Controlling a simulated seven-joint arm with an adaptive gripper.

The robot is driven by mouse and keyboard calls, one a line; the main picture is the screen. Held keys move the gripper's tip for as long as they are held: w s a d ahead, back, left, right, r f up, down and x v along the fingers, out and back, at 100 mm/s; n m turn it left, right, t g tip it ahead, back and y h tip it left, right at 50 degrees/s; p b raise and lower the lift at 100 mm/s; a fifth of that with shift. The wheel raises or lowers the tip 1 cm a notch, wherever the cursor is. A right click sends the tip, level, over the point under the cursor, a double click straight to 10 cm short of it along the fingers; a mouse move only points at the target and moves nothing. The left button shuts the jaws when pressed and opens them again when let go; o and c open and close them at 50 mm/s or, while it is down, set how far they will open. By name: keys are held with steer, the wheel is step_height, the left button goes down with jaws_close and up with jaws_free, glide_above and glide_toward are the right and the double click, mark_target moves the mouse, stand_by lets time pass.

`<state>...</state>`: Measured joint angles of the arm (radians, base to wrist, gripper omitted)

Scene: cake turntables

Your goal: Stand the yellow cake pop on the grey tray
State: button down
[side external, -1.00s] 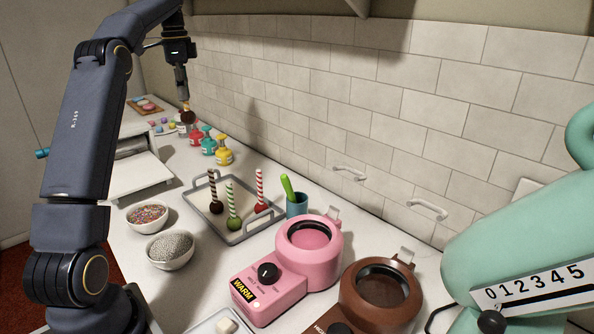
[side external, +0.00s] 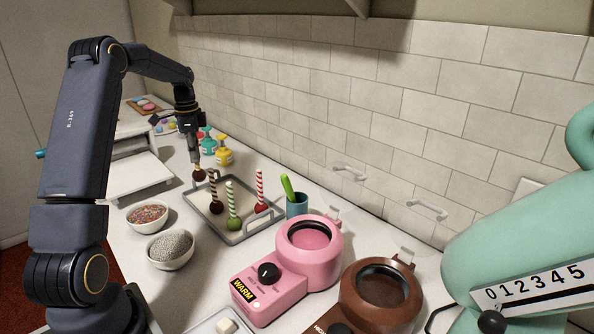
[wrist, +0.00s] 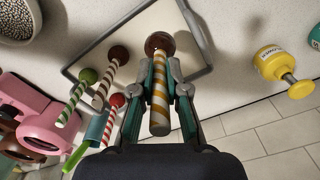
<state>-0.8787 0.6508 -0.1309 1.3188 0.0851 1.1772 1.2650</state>
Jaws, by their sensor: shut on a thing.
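My gripper (side external: 195,143) is shut on the yellow-and-white striped stick of the yellow cake pop (wrist: 160,100), as the wrist view (wrist: 160,80) shows. The pop's dark brown ball (side external: 199,175) hangs below the fingers with the stick roughly upright. The ball is at the far-left end of the grey tray (side external: 206,228); whether it touches the tray, I cannot tell. In the wrist view the ball overlaps the tray's pale floor (wrist: 125,32). On the tray stand a brown-striped pop (side external: 214,190), a green-striped pop (side external: 233,205) and a red-striped pop (side external: 260,190).
A teal cup with a green stick (side external: 297,204) and a pink warmer (side external: 300,262) stand right of the tray. Bowls of sprinkles (side external: 148,215) are on its left.

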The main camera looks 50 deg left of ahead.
mark_target(198, 170)
steer(key=shift+f, duration=2.65)
steer(key=shift+f, duration=0.2)
steer(key=shift+f, duration=0.4)
steer(key=c, duration=1.1)
jaws_free()
